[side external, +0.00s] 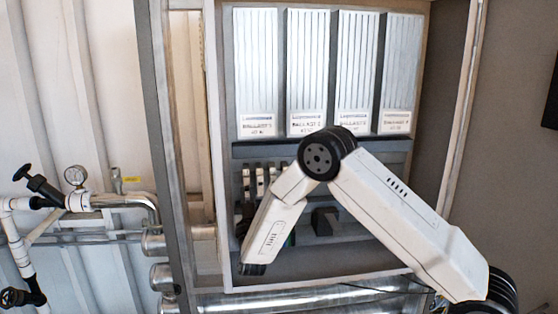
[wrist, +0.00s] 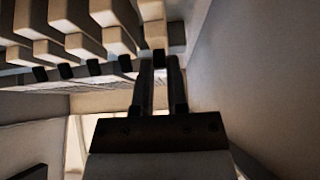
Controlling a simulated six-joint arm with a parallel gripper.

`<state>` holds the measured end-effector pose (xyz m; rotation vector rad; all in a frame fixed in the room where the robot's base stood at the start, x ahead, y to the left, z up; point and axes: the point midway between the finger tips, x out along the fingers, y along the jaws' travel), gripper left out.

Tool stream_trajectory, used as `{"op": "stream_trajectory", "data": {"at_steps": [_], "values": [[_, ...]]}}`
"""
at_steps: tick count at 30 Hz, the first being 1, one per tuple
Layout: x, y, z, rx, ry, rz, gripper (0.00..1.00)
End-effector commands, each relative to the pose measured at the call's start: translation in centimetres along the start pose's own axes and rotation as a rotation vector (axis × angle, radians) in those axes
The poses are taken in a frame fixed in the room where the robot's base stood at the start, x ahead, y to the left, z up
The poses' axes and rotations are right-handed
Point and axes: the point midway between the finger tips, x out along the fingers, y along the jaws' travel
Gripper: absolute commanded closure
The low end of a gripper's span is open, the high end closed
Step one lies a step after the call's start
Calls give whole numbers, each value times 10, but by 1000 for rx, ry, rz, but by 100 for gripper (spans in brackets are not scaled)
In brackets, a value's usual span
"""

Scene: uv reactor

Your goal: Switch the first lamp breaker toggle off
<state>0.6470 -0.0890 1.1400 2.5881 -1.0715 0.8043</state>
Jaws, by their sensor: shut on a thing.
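A row of pale breakers with small black toggles hangs across the upper left of the wrist view. My gripper (wrist: 160,72) points up at the breaker at the right end of this row. Its two dark fingers stand on either side of that breaker's black toggle (wrist: 158,57) and are shut on it. The toggle's exact tilt is hard to read in the dim light. In the side view the breakers (side external: 260,178) show left of my elbow, partly dark. My fingers are hidden there behind my arm.
Other black toggles (wrist: 93,67) sit close by on the left in the wrist view. A plain cabinet wall (wrist: 245,75) rises at the right. In the side view, several ballasts (side external: 257,65) line the cabinet above.

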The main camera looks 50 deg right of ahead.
Motion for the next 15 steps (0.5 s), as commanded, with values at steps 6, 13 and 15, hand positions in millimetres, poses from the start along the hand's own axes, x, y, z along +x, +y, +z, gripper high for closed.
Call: {"op": "stream_trajectory", "data": {"at_steps": [6,13,15], "values": [[-2,0,5,-1,99,-2,100],[-2,0,6,-1,141,-1,100],[-2,0,6,-1,143,-1,100]]}}
